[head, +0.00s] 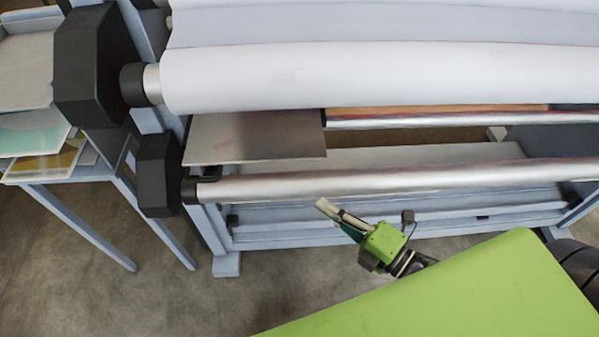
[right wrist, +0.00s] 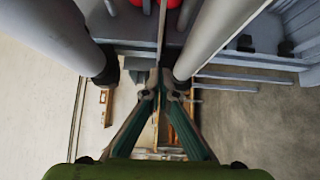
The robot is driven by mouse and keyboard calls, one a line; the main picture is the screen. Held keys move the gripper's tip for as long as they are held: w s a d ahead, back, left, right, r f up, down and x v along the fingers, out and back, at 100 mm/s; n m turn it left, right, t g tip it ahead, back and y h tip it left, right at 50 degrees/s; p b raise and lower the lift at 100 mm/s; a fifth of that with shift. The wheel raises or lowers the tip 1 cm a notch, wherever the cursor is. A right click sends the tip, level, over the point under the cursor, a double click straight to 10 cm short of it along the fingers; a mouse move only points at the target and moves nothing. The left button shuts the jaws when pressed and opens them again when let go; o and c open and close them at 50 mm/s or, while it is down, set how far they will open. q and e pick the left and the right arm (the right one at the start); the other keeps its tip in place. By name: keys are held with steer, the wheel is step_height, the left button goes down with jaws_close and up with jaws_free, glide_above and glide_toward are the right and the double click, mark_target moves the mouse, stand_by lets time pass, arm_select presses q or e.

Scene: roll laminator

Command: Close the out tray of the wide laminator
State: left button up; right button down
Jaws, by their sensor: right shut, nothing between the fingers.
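The wide laminator (head: 360,78) fills the upper part of the head view. A flat grey metal panel (head: 255,137), which looks like the out tray, sticks out level at its left, between the white roll and the lower silver roller. My right gripper (head: 322,205) is shut and empty, below and in front of the silver roller, pointing up and left. It looks apart from the panel. In the right wrist view my fingers (right wrist: 163,92) converge below a thin upright edge; I cannot tell whether they touch it. My left gripper is not in view.
The silver roller (head: 400,180) crosses above my right gripper. A pale lower shelf (head: 430,155) lies behind it. A blue side table (head: 75,172) with prints stands at the left. The floor (head: 130,290) in front is bare.

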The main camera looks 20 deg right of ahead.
mark_target(293, 130)
steer(key=p+x, duration=0.1)
steer(key=x, duration=0.2)
steer(key=d+p+x, duration=0.1)
steer(key=p+x, duration=0.1)
steer(key=x, duration=0.2)
steer(key=w+d+p+x, duration=0.1)
steer(key=x, duration=0.3)
steer(key=shift+w+a, duration=0.1)
steer(key=shift+w, duration=0.1)
steer(key=shift+w+f+p, duration=0.1)
steer(key=shift+w+p, duration=0.2)
steer(key=shift+w, duration=0.2)
steer(key=w+d+b, duration=0.1)
steer(key=w, duration=0.3)
steer(key=w+d+b, duration=0.1)
steer(key=w, duration=0.3)
steer(key=w+d+b, duration=0.1)
steer(key=w+b, duration=0.1)
steer(key=w, duration=0.2)
steer(key=shift+d+f, duration=0.15)
steer(key=shift+d, duration=0.4)
steer(key=shift+r, duration=0.35)
